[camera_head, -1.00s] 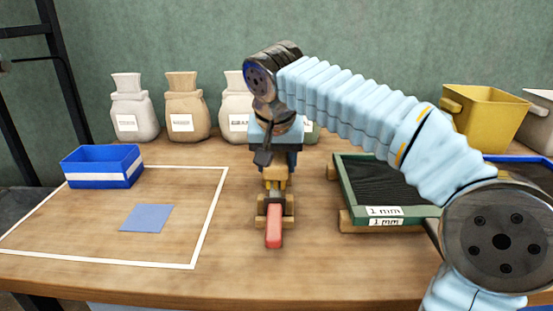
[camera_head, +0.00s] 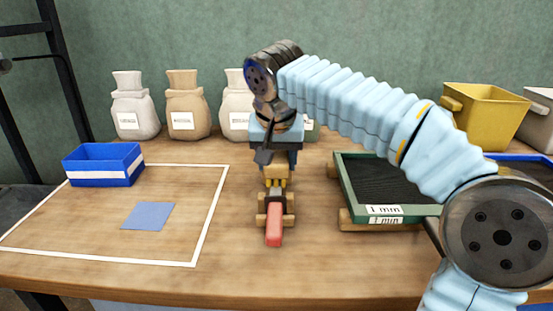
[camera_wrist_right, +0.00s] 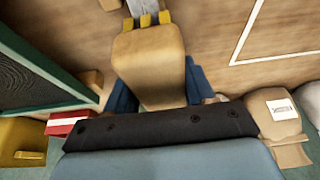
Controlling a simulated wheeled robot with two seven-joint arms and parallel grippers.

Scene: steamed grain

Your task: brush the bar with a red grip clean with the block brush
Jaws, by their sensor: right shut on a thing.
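My right gripper (camera_head: 275,160) is shut on the block brush (camera_head: 276,172), pointing down near the table's middle. The right wrist view shows the brush's tan wooden block (camera_wrist_right: 150,65) between blue fingers, with yellow bristles (camera_wrist_right: 148,18) at its far end. The bar with a red grip (camera_head: 274,226) lies on a wooden rest (camera_head: 289,220) with its red end toward me. Its grey metal part (camera_wrist_right: 142,6) shows at the top of the wrist view, by the bristles. The brush covers much of the bar, so I cannot tell whether bristles touch it. My left gripper is out of view.
A blue box (camera_head: 103,166) and a flat blue square (camera_head: 148,216) lie in the white-outlined area at left. Green-framed sieves (camera_head: 385,214) stand close at right. Sacks (camera_head: 187,105) line the back, and a yellow bin (camera_head: 485,115) stands at back right.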

